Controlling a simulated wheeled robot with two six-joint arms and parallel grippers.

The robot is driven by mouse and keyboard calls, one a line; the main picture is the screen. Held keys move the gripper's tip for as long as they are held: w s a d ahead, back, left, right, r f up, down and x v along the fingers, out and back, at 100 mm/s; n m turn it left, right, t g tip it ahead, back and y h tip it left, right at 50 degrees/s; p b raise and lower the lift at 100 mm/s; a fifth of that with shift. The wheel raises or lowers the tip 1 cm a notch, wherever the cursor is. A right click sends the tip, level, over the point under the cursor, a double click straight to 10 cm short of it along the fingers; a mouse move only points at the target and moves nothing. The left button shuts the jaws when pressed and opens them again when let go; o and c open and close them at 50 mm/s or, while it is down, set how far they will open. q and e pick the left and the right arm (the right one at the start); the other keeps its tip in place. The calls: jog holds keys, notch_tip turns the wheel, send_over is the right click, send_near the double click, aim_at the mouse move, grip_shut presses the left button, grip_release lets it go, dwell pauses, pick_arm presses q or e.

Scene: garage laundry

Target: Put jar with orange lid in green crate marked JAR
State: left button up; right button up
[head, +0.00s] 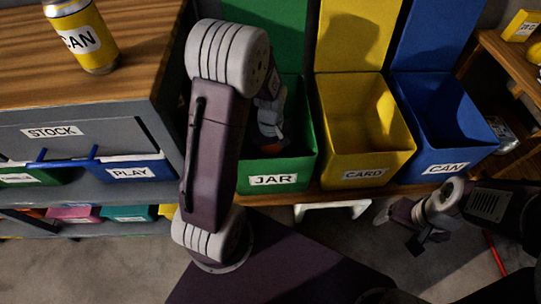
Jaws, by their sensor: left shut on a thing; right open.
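The green crate marked JAR (300,155) stands behind my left arm, with its lid raised. My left gripper (271,132) reaches down into the crate's opening, partly hidden by my own arm link. It is shut on the jar with orange lid (279,140), of which only a small orange patch shows low in the crate. The rest of the jar is hidden, so I cannot tell whether it touches the crate floor. My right gripper (400,225) is open and empty, low in front of the crates.
A yellow crate marked CARD (366,162) and a blue crate marked CAN (450,155) stand right of the green one, lids raised. A yellow can (97,58) stands on the wooden worktop (30,80) at left. Shelves (508,60) stand at far right.

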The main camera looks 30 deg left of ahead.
pick_arm(q)
jog(key=shift+r, duration=0.1)
jog(key=shift+f, duration=0.35)
jog(key=o, duration=1.5)
notch_tip(320, 180, up, 12)
jog(key=p, duration=0.6)
jog(key=shift+f, duration=0.15)
jog(key=shift+r+p, duration=0.3)
jog(key=shift+r, duration=0.2)
